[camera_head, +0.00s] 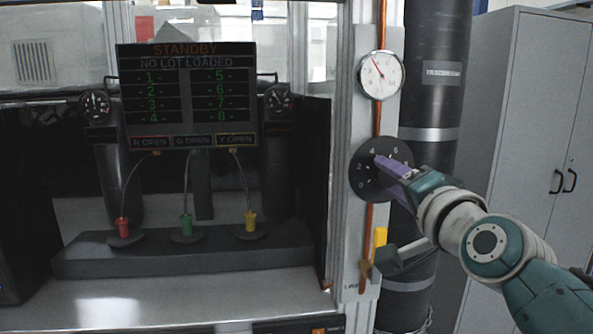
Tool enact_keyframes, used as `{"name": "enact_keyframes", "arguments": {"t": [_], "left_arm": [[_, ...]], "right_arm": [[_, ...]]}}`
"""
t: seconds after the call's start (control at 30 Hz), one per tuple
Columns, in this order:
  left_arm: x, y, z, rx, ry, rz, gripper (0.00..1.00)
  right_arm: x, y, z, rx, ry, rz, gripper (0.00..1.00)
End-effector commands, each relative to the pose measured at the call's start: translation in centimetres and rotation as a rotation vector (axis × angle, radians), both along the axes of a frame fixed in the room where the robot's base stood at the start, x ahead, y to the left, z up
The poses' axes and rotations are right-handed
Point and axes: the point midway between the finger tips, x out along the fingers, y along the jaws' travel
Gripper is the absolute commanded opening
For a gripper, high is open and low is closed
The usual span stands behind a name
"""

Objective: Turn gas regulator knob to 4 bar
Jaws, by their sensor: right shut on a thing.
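The gas regulator knob sits at the centre of a dark round dial plate (367,183) with pale numbers, on a panel right of the machine. A purple piece (390,165), seemingly the knob's grip, shows at the jaws. My right gripper (397,172) is shut on the knob and hides part of the plate. The round white gauge (381,75) hangs above; its red needle points up and left, but its numbers are too small to read. My left gripper is not in view.
A copper pipe (366,240) runs down the panel past a yellow handle (380,238). A thick black pipe (436,90) stands behind my right arm. A grey cabinet (530,100) is at right. A standby display (186,97) and colored connectors are at left.

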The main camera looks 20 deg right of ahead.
Motion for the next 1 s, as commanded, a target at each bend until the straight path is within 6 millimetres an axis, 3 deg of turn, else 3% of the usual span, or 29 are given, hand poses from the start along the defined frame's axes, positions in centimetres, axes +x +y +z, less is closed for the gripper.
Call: {"name": "enact_keyframes", "arguments": {"t": [0.4,0.9,0.93,1.0], "left_arm": [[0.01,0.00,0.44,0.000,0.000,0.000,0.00],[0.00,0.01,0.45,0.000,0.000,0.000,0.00],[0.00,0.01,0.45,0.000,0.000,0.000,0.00],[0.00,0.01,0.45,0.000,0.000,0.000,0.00]], "right_arm": [[0.02,0.03,-0.02,0.167,-0.038,0.001,0.00],[0.02,0.03,-0.06,0.182,-0.041,0.001,0.00],[0.02,0.03,-0.06,0.182,-0.041,0.001,0.51],[0.02,0.03,-0.05,0.182,-0.041,0.001,0.59]]}}
